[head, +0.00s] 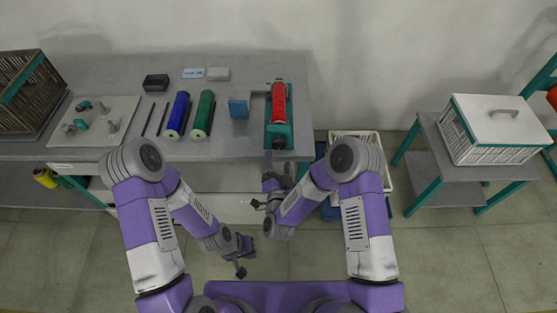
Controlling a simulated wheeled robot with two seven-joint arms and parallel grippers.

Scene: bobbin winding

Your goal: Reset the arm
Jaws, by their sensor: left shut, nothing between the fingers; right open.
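My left gripper (246,246) is shut and empty, low in the head view, in front of the table and over the floor. My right gripper (278,166) is open and empty; its fingers point toward the table's front edge, just below the winder. The teal winder (279,136) stands at the table's right end with a red bobbin (279,101) on it. My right gripper looks apart from the winder, though the depth gap is hard to judge. Blue (178,112) and green (203,113) spools lie on the grey table (235,145).
A blue box (239,106), a black box (156,82) and a pale board (93,125) with teal parts are on the table. A wicker basket (27,90) stands at far left. A white lidded crate (495,130) sits on a side table at right.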

